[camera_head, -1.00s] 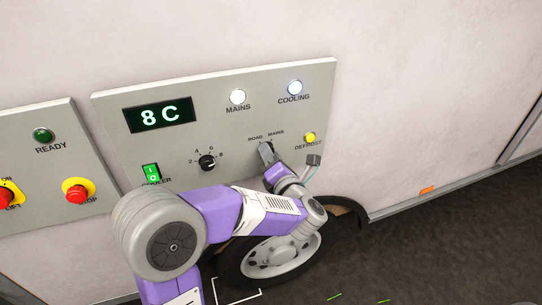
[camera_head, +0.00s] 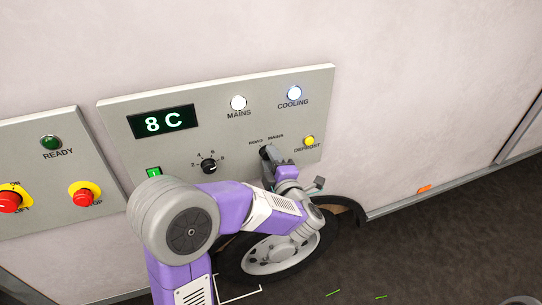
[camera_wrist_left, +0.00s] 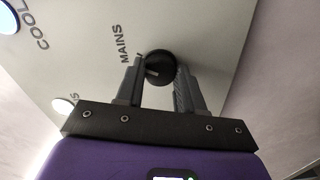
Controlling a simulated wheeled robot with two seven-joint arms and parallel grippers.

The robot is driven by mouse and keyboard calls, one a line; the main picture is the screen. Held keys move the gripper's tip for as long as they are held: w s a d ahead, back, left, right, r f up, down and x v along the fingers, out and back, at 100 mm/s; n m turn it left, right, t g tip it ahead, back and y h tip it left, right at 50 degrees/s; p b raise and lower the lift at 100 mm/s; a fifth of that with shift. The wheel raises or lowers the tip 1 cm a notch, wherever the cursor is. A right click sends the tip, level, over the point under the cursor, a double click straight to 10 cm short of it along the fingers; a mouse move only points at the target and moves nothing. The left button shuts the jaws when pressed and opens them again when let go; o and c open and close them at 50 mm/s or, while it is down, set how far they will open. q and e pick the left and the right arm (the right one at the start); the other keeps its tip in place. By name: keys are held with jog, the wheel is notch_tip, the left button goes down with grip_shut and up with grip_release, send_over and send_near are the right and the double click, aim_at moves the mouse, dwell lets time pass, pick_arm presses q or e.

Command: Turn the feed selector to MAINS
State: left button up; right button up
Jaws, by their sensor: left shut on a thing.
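The feed selector is a round black knob (camera_wrist_left: 160,67) below the ROAD and MAINS labels on the grey control panel (camera_head: 220,92). In the head view the selector (camera_head: 265,152) is partly covered by my left gripper (camera_head: 269,160). In the left wrist view my left gripper (camera_wrist_left: 157,82) has one finger on each side of the knob and is shut on it. Which label the knob points to cannot be made out clearly. My right gripper is not in view.
The panel also has a display (camera_head: 163,122) reading 8 C, a lit MAINS lamp (camera_head: 238,103), a lit COOLING lamp (camera_head: 294,93), a numbered dial (camera_head: 209,166) and a yellow DEFROST button (camera_head: 309,141). A wheel (camera_head: 268,255) is below. Red buttons are at left.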

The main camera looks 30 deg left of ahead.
pick_arm(q)
jog(key=shift+m+p, duration=0.35)
jog(key=shift+m, duration=0.55)
jog(key=o, duration=1)
jog(key=shift+o, duration=0.2)
jog(key=v, duration=0.7)
jog(key=shift+s+d, duration=0.2)
